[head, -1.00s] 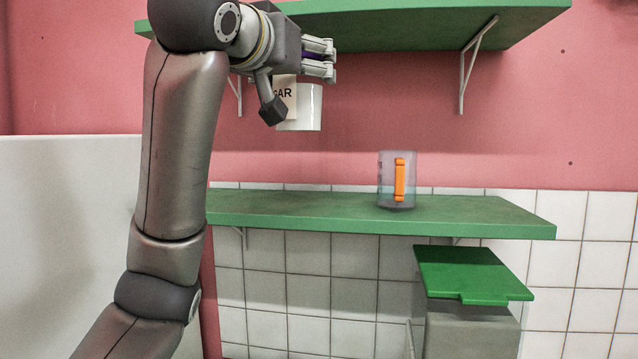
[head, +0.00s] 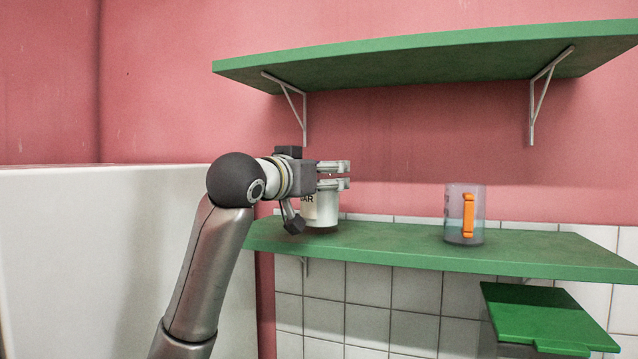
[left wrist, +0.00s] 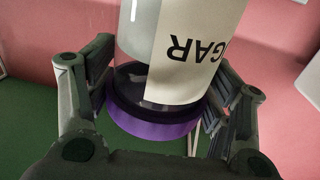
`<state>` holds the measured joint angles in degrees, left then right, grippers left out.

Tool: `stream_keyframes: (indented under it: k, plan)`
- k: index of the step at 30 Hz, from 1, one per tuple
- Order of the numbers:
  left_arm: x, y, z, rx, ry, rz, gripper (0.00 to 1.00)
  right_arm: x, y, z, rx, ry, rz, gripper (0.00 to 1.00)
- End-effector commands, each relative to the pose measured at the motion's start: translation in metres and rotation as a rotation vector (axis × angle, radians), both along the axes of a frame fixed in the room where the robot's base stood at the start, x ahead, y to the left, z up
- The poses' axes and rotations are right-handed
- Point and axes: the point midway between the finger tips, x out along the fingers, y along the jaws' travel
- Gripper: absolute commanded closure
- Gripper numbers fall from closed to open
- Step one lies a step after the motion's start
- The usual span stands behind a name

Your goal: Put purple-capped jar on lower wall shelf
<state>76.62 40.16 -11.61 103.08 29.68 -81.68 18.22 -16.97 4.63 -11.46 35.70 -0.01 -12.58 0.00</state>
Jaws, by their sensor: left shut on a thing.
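The purple-capped jar is a white jar with a paper label reading "GAR" in the left wrist view (left wrist: 182,55), where its purple cap (left wrist: 150,124) sits between the fingers. In the head view the white jar body (head: 325,212) hangs below my left gripper (head: 338,176), which is shut on the jar near its cap. The jar is upright, its base at the left part of the green lower wall shelf (head: 390,245). I cannot tell whether the base touches the board. The fingers hide the cap in the head view. My right gripper is not in view.
A clear measuring cup with an orange handle (head: 464,215) stands on the lower shelf to the right, with free board between it and the jar. The green upper shelf (head: 420,62) is above on white brackets. A green-lidded bin (head: 545,318) is below right.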

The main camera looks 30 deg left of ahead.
Motion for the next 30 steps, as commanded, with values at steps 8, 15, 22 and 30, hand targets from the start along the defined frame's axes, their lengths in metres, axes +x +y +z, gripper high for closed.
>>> stream_keyframes:
  k: [8, 15, 22, 30]
  plan:
    - [-0.002, 0.001, -0.011, 0.0, -0.006, 0.001, 0.83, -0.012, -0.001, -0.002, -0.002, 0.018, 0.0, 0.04]
    - [-0.001, 0.0, -0.016, -0.001, 0.0, 0.001, 0.24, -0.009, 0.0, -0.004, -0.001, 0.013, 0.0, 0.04]
    - [-0.001, 0.0, -0.015, -0.001, 0.0, 0.001, 0.04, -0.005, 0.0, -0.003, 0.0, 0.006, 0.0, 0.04]
    - [-0.001, 0.0, -0.015, -0.001, -0.001, 0.001, 0.04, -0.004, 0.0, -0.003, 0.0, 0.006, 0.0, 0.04]
